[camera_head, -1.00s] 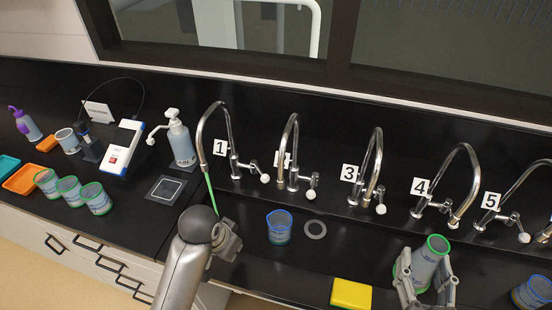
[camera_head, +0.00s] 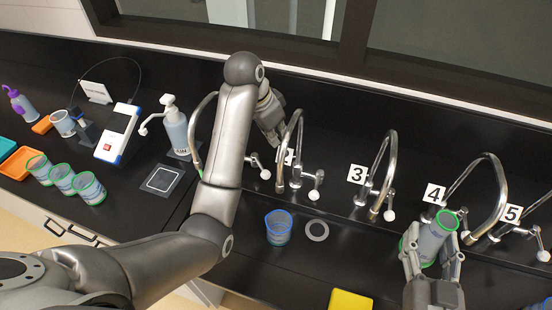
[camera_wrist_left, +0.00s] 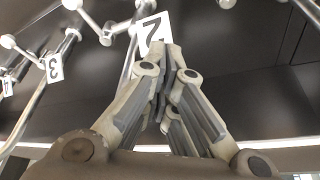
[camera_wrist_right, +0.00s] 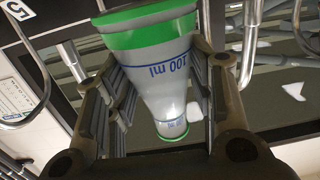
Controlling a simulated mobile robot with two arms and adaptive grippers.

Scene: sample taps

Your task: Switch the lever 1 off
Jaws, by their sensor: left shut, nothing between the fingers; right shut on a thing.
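Tap 1 (camera_head: 192,130) curves down at the left of the tap row, partly behind my left arm, which hides its number plate. A short green streak shows below its spout. Lever 1, with a white knob (camera_head: 265,174), sticks out to the right of my arm. My left gripper (camera_head: 274,136) is shut and empty, above and behind lever 1 and left of tap 2. Its fingertips also show in the left wrist view (camera_wrist_left: 163,62), overlapping the number 2 plate (camera_wrist_left: 152,30). My right gripper (camera_head: 433,262) is shut on a green-rimmed beaker (camera_wrist_right: 160,70), held tilted in front of tap 4.
Tap 2 (camera_head: 291,140) stands close to the left gripper, with tap 3 (camera_head: 382,170) and more taps to its right. A blue-rimmed beaker (camera_head: 278,232) and a grey ring (camera_head: 317,230) sit on the counter. A soap bottle (camera_head: 177,130) stands left of tap 1.

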